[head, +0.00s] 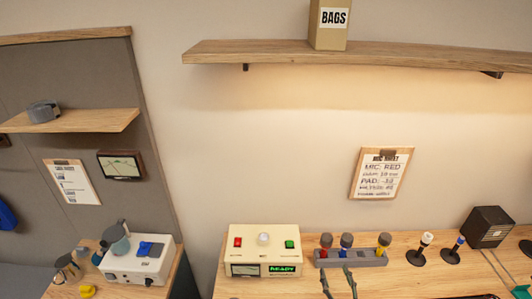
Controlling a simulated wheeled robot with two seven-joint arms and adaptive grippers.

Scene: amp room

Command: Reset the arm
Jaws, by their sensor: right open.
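On the left bench stands a white box (140,270) with a blue rocker-like part (151,249) on its top. Beside it is a jointed grey-blue device (117,243), perhaps a small arm; its form is hard to tell. My right gripper (338,283) shows at the bottom edge with its two dark fingers apart, empty, in front of the microphone rack. A cream console (262,250) to its left has a red button (238,242), a white lamp (263,238), a green button (289,244) and a green READY display (283,268).
A grey rack (372,257) holds microphones with red, blue and yellow bands. Two microphones on stands (421,248) and a black speaker (487,228) are at right. A clipboard (381,174) hangs on the wall. A yellow piece (87,291) lies at left. A gap separates the benches.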

